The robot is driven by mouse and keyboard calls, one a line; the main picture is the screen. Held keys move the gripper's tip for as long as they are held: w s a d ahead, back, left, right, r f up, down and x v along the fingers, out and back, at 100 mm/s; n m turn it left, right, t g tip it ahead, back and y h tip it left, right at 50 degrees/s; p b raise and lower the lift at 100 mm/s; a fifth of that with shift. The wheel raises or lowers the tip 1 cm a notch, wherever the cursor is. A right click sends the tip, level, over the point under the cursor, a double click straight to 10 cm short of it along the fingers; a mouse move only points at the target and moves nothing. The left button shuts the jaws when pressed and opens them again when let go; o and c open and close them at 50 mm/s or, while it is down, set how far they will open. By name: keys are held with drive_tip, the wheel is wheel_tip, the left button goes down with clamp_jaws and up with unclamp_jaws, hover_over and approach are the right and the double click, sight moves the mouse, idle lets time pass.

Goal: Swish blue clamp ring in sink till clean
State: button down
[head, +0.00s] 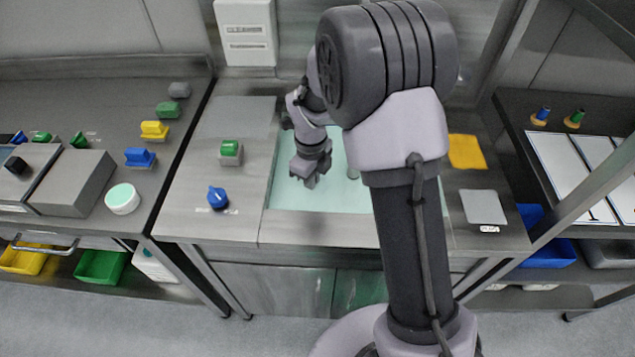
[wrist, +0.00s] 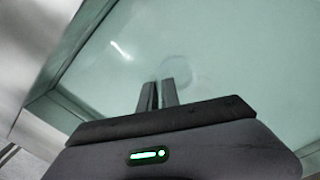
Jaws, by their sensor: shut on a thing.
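My gripper (head: 310,183) points down into the sink (head: 340,226), which holds pale green liquid. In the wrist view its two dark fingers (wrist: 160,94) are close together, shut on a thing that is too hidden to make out. A faint round outline (wrist: 176,70) shows in the liquid just beyond the fingertips; I cannot tell whether it is the held thing or part of the sink. I see no blue clamp ring for certain. A small blue piece with a raised grip (head: 218,198) sits on the counter left of the sink, apart from my gripper.
A green-topped grey block (head: 231,152) stands left of the sink. A yellow cloth (head: 466,152) and a grey plate (head: 483,207) lie to its right. The left bench holds a round white tub (head: 122,198) and several coloured pieces. My arm hides part of the sink.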

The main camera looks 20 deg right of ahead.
wheel_tip(320, 180, up, 10)
drive_tip(key=p, duration=0.6)
drive_tip(key=shift+p, duration=0.3)
idle(0.8)
wheel_tip(320, 180, up, 4)
drive_tip(key=p, duration=0.2)
drive_tip(key=shift+p, duration=0.3)
drive_tip(key=shift+d+r, duration=0.1)
